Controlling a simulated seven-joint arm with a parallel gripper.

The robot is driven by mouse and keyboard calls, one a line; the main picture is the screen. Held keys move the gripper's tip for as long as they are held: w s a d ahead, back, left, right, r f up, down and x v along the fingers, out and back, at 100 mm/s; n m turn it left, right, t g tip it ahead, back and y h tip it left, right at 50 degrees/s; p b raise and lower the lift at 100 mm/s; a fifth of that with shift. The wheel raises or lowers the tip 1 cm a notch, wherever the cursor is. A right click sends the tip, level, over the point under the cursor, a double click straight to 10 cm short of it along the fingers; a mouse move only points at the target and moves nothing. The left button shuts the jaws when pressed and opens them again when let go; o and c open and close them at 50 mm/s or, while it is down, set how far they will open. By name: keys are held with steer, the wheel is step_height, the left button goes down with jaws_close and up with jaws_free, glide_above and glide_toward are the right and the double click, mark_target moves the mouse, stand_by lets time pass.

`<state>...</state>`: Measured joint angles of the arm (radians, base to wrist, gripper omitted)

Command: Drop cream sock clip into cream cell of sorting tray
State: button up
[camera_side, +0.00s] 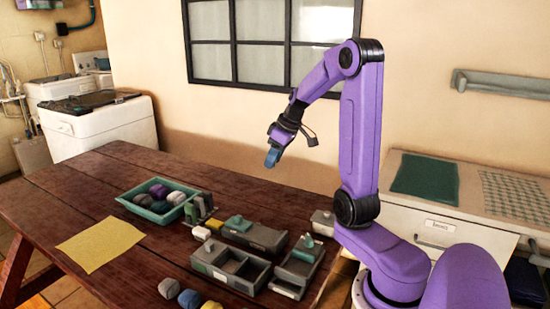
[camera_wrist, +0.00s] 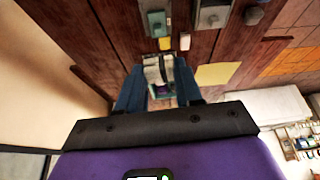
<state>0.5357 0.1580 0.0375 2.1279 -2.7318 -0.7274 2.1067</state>
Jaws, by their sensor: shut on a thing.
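My gripper (camera_side: 272,157) is raised well above the far side of the wooden table in the side view, blue fingers pointing down. In the wrist view my gripper (camera_wrist: 158,82) has a pale, greyish-cream piece (camera_wrist: 157,68) between its fingers, which I take for the cream sock clip. The side view is too small to show it. I cannot tell which cell is cream.
A teal basket (camera_side: 122,199) holds rolled socks. Upright clips (camera_side: 200,205), a small cream block (camera_side: 201,233) and a yellow block (camera_side: 214,224) stand near it. Grey boxes with teal knobs (camera_side: 257,236) flank the open box. A yellow cloth (camera_side: 100,243) lies flat at left.

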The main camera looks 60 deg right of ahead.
steer(key=w+a+f+n+y, duration=0.1)
steer(key=w+a+f+n, duration=0.2)
steer(key=a+f, duration=0.4)
steer(key=w+a+f+n+g+y, duration=0.1)
steer(key=w+a+f+n, duration=0.2)
steer(key=f, duration=1.1)
steer(key=shift+a+n+g+y, duration=0.35)
steer(key=shift+a+n, duration=1.05)
steer(key=shift+a, duration=0.75)
steer(key=o, duration=1.1)
steer(key=v, duration=1.7)
steer(key=shift+s+d+r, duration=0.15)
steer(key=shift+s+d, duration=0.05)
steer(key=shift+d, duration=0.05)
